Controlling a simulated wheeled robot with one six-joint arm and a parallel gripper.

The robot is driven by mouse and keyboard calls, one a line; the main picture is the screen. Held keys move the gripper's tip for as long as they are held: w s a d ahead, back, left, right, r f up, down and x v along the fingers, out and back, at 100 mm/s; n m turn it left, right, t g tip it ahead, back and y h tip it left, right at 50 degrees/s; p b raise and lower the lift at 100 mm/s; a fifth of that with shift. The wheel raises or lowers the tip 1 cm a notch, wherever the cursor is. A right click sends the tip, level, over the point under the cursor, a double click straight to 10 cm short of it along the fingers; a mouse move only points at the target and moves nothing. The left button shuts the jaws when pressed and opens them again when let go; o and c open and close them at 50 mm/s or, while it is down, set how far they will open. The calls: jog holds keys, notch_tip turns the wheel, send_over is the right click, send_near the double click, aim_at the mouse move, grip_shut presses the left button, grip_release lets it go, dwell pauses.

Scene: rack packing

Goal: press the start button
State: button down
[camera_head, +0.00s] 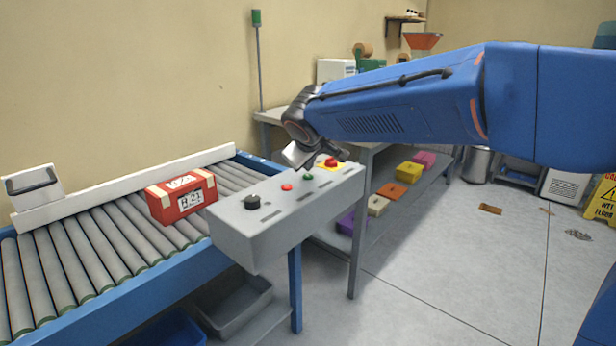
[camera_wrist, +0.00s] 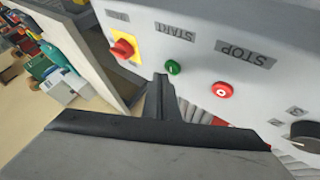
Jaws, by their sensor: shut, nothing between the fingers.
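The green start button (camera_wrist: 173,67) sits on the grey control box (camera_wrist: 245,20), below an upside-down START label in the wrist view. It also shows in the head view (camera_head: 308,177). My gripper (camera_wrist: 160,80) is shut and empty. Its tips appear just left of the green button in the wrist view; I cannot tell whether they touch it. In the head view my gripper (camera_head: 298,154) is above the box, close to the green button. The red STOP button (camera_wrist: 222,90) is to the right of the green one.
A red switch on a yellow plate (camera_wrist: 123,47) and a black knob (camera_wrist: 305,136) are on the same box. A red labelled box (camera_head: 181,197) lies on the roller conveyor (camera_head: 110,240). A shelf with coloured boxes (camera_head: 408,172) stands behind. Open floor is at right.

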aim_at(308, 178)
jog(key=shift+f, duration=0.25)
jog(key=shift+f, duration=0.4)
dwell(0.9)
jog(key=shift+r, duration=0.8)
jog(key=shift+r, duration=0.1)
jog(key=shift+r, duration=2.4)
